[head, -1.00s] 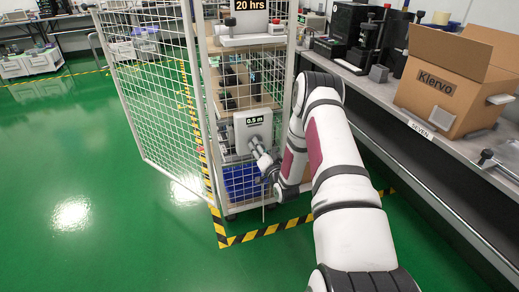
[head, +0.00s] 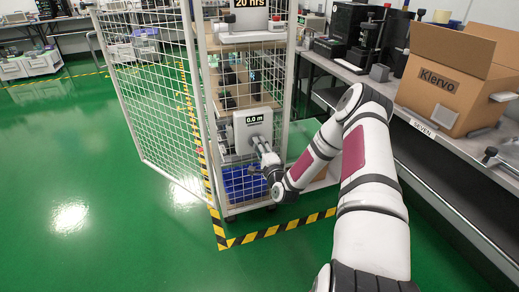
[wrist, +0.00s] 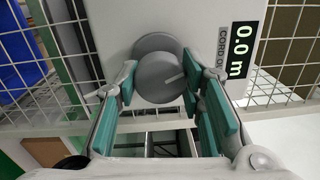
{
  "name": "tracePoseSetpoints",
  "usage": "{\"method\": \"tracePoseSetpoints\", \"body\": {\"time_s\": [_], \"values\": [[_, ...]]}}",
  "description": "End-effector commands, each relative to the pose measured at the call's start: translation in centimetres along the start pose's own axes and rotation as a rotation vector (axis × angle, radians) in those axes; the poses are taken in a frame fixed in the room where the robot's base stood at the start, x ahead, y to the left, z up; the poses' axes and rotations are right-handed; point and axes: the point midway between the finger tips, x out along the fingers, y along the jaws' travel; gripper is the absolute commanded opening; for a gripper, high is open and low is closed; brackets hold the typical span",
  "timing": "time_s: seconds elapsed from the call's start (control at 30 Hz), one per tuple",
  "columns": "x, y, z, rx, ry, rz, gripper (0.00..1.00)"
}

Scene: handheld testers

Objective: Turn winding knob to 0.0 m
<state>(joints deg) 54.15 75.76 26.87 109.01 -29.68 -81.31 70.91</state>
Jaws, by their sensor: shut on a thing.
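The winding knob (wrist: 158,78) is a round grey knob with a pale pointer line, seen in the wrist view on a light panel. The display (wrist: 240,50) beside it reads 0.0 m, next to a label whose visible part reads "CORD O". My gripper (wrist: 160,88) has its teal finger pads on both sides of the knob and is shut on it. In the head view the white tester box (head: 243,132) shows its display (head: 255,119) at 0.0 m. My gripper (head: 258,143) is at its front, and the knob is mostly hidden there.
A wire mesh door (head: 147,90) stands open left of the rack. A blue bin (head: 240,183) sits low in the rack, below the tester. A workbench with a Klervo cardboard box (head: 445,85) runs along the right. Green floor (head: 90,220) is clear at the left.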

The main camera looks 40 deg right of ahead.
Motion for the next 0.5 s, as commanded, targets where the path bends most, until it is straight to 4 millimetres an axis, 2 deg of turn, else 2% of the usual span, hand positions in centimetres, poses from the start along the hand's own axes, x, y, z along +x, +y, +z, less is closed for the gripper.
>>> {"method": "tracePoseSetpoints", "body": {"time_s": [0.2, 0.5], "values": [[-0.06, 0.18, 0.11, 0.180, 0.005, -0.001, 0.07], [-0.04, 0.12, 0.15, 0.342, 0.010, -0.004, 0.07]]}}
